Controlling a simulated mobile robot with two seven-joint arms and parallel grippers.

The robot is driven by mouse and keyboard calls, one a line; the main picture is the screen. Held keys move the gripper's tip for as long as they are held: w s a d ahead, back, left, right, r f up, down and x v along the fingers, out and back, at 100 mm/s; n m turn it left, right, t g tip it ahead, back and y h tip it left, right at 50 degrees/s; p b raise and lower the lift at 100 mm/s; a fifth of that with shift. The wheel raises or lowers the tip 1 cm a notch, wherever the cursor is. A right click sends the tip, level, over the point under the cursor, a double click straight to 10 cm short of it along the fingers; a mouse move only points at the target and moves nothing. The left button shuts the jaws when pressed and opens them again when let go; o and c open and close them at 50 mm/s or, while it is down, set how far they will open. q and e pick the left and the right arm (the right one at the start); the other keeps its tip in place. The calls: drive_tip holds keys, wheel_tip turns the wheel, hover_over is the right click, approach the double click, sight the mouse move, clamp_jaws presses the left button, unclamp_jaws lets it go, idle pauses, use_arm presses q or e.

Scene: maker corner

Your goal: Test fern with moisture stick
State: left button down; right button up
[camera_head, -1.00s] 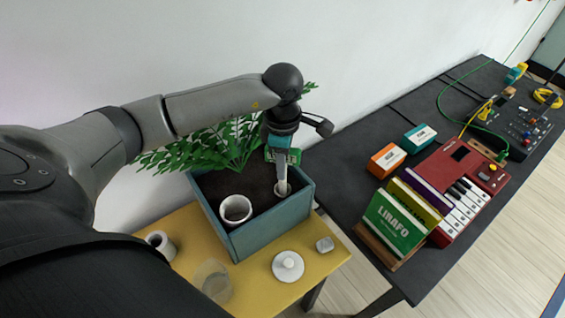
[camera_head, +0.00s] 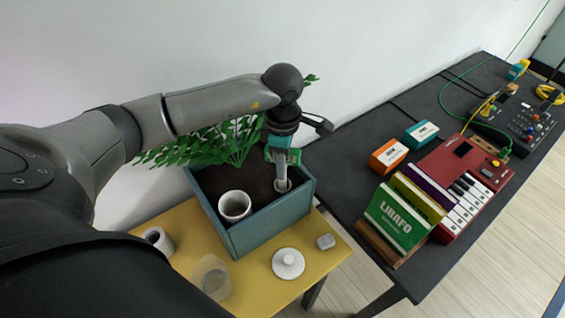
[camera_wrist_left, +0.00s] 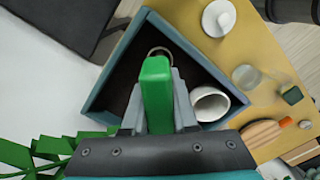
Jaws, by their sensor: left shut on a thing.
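The fern (camera_head: 215,143) has green fronds at the back left of a blue-green planter box (camera_head: 268,225) filled with dark soil. My left gripper (camera_head: 281,172) points down over the box's right part. It is shut on the green moisture stick (camera_wrist_left: 157,90), whose handle shows between the fingers in the left wrist view. A small pale ring (camera_head: 282,186) sits in the soil at the fingertips; it also shows just beyond the green handle in the left wrist view (camera_wrist_left: 160,51). The stick's lower end is hidden. My right gripper is not in view.
A white cup (camera_head: 235,207) stands in the box. A dark bench (camera_head: 340,165) with boxes and a red keyboard stands to the right.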

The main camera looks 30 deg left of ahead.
use_arm(q)
drive_tip(key=c, duration=0.6)
unclamp_jaws()
drive_tip(key=shift+o, duration=0.2)
drive_tip(key=o, duration=0.5)
drive_tip(key=shift+o, duration=0.2)
drive_tip(key=shift+r, duration=0.15)
drive_tip(key=shift+r+p, duration=2.95)
drive_tip(key=shift+r, duration=1.45)
